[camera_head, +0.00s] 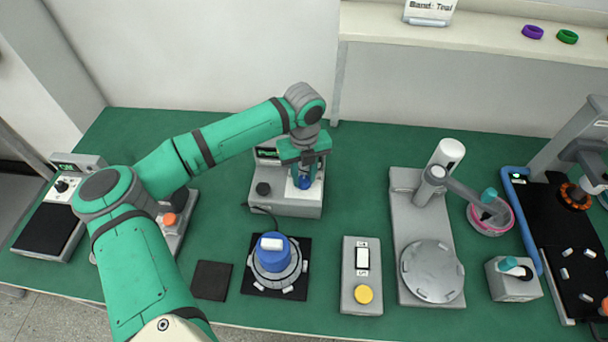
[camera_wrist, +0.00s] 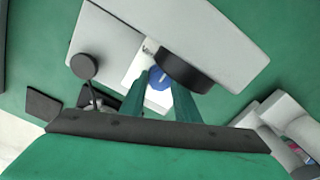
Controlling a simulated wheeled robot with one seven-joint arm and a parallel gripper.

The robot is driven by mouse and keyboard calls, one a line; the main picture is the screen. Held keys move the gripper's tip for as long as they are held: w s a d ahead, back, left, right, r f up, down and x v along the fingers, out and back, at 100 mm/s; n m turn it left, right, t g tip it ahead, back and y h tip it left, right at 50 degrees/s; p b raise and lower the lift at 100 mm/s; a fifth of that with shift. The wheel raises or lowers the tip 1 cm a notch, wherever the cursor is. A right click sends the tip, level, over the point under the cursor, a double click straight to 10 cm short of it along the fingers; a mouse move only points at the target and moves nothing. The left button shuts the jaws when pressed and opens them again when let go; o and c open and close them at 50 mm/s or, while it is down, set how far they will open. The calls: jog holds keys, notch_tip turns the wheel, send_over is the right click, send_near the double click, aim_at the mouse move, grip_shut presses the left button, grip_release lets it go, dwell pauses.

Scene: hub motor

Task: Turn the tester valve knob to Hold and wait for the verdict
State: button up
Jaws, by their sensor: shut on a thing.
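The tester (camera_head: 285,207) is a grey box near the middle of the green bench, with a small dark display (camera_head: 267,153) at its back. Green text on the display is partly hidden by my gripper and too small to read surely. My gripper (camera_head: 304,172) points down over the tester's right side and is shut on the blue valve knob (camera_head: 304,183). In the wrist view, the blue knob (camera_wrist: 159,79) sits between my green fingertips on a white plate. The knob's markings and its exact setting cannot be read.
A blue-topped hub motor (camera_head: 273,257) stands on a dark mat in front of the tester. A grey switch box with a yellow button (camera_head: 363,294) is to its right. A round turntable fixture (camera_head: 432,271) stands farther right. Bare green bench lies between these.

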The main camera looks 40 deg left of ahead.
aim_at(303, 179)
jog(key=m, duration=0.4)
jog(key=shift+m, duration=0.3)
jog(key=m, duration=0.4)
jog(key=shift+m, duration=0.4)
jog(key=shift+w, duration=0.1)
jog(key=o, duration=0.8)
notch_tip(303, 179, up, 11)
jog(key=shift+f, duration=0.1)
dwell(0.4)
jog(key=shift+a, duration=0.1)
